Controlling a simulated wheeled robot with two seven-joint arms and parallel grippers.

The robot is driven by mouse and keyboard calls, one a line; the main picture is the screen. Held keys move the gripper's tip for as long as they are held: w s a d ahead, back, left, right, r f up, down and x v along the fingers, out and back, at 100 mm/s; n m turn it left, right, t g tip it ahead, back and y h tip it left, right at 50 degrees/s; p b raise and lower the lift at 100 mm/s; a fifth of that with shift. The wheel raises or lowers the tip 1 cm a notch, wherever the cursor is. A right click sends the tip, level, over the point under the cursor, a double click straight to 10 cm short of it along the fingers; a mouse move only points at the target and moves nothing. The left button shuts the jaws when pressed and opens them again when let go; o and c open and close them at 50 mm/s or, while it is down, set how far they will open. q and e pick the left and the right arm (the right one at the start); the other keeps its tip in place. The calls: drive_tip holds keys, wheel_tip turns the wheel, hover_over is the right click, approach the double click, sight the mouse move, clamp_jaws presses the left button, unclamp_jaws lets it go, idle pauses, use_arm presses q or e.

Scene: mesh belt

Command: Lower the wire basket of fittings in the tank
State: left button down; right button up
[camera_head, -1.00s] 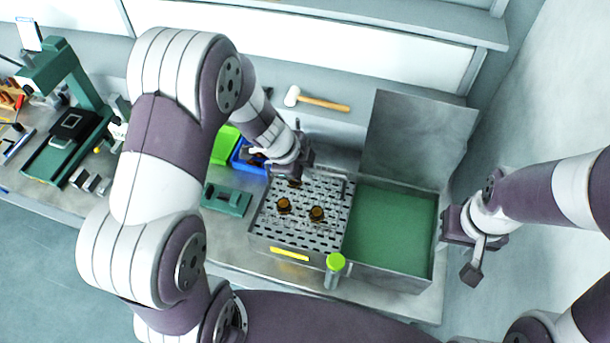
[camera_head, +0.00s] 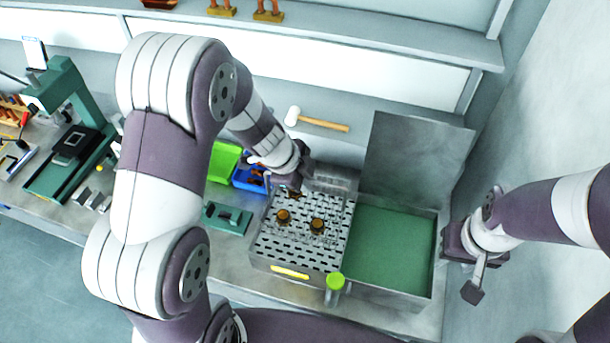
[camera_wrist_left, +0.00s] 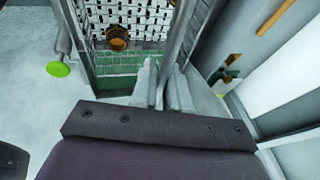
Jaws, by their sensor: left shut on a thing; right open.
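The wire basket is thin and hard to make out in the head view; its mesh wall (camera_wrist_left: 115,64) shows in the left wrist view. Brown fittings (camera_head: 318,225) sit over a slotted metal plate (camera_head: 290,247) at the left part of the metal tank (camera_head: 400,298). The tank's right part shows a flat green surface (camera_head: 392,250). My left gripper (camera_head: 298,182) is at the basket's far left side. In the wrist view its fingers (camera_wrist_left: 164,88) are shut on the basket's rim or handle; which one is unclear. My right gripper (camera_head: 470,262) is open and empty, right of the tank.
A raised grey lid (camera_head: 415,160) stands behind the tank. A green press (camera_head: 70,100) is at left.

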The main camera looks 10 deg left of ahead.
use_arm(q)
drive_tip(key=shift+w+f, duration=0.1)
drive_tip(key=shift+f, duration=0.15)
drive_tip(key=shift+d+r, duration=0.1)
drive_tip(key=s+d+p, duration=0.1)
drive_tip(key=d+p, duration=0.6)
drive_tip(key=d, duration=1.5)
drive_tip(key=shift+s+d, duration=0.2)
drive_tip(key=shift+d, duration=0.2)
drive_tip(key=shift+a, duration=0.1)
